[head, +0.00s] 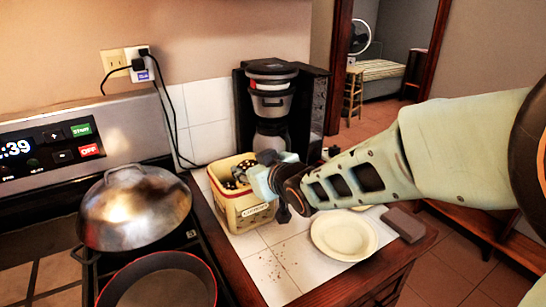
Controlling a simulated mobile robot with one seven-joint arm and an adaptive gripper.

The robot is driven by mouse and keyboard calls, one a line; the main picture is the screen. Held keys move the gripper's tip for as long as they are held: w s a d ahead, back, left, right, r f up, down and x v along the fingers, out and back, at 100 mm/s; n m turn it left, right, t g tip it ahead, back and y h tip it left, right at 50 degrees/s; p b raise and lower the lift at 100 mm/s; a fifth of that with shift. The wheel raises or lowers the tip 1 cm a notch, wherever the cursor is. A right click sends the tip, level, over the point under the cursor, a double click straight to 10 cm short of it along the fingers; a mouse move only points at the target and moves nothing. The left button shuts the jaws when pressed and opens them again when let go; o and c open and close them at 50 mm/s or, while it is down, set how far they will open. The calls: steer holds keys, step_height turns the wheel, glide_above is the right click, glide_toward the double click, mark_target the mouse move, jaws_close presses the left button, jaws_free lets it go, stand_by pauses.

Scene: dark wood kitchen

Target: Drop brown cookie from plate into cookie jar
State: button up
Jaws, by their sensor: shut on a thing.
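The cookie jar (245,213) is a cream, square-sided open container with a yellowish rim and a label on its front. It stands on the white tiled counter. My gripper (255,178) reaches in from the right, with its end over the jar's opening near the right rim. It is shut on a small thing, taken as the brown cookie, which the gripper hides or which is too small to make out. Dark, speckled shapes show inside the jar opening. The cream plate (343,236) lies on the counter to the right of the jar and looks empty.
A black coffee maker (270,105) stands behind the jar. A stove with a domed metal lid (135,208) and a dark pan (160,285) is at left. A grey-brown block (404,224) lies beside the plate at the counter's right edge. Crumbs dot the front tiles.

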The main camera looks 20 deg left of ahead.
steer(key=o, duration=0.9)
steer(key=shift+o, duration=0.2)
steer(key=shift+r, duration=0.1)
step_height(320, 180, up, 10)
stand_by(0.3)
